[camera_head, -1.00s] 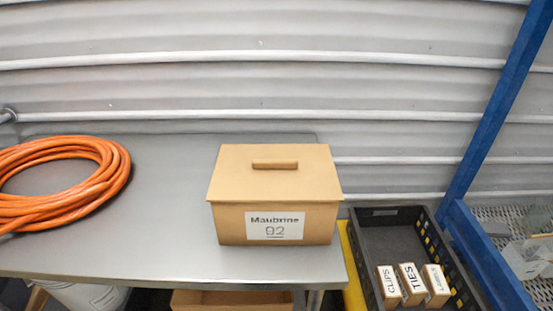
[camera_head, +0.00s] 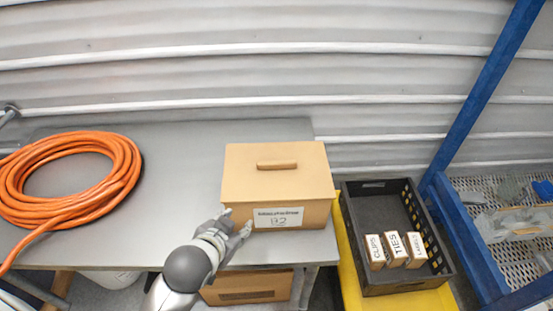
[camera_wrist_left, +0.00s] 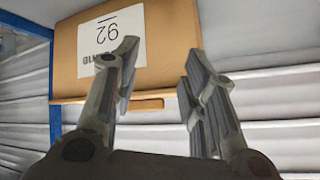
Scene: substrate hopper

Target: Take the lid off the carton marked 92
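The tan carton marked 92 (camera_head: 318,215) stands upright on the grey table, with a white label on its front. Its lid (camera_head: 300,180) sits on it, with a small bar handle (camera_head: 277,164) on top. My left gripper (camera_head: 237,221) is at the carton's front left, beside the label, and covers the lower left corner. In the left wrist view the carton (camera_wrist_left: 160,25) appears upside down beyond my open, empty fingers (camera_wrist_left: 160,52). I cannot tell whether a finger touches it. My right gripper is not in view.
A coiled orange hose (camera_head: 125,185) lies on the table's left. A black crate (camera_head: 437,225) with several small labelled boxes stands to the right, by a blue post (camera_head: 480,95). Another brown box (camera_head: 285,285) is under the table edge. The table (camera_head: 180,150) behind my gripper is clear.

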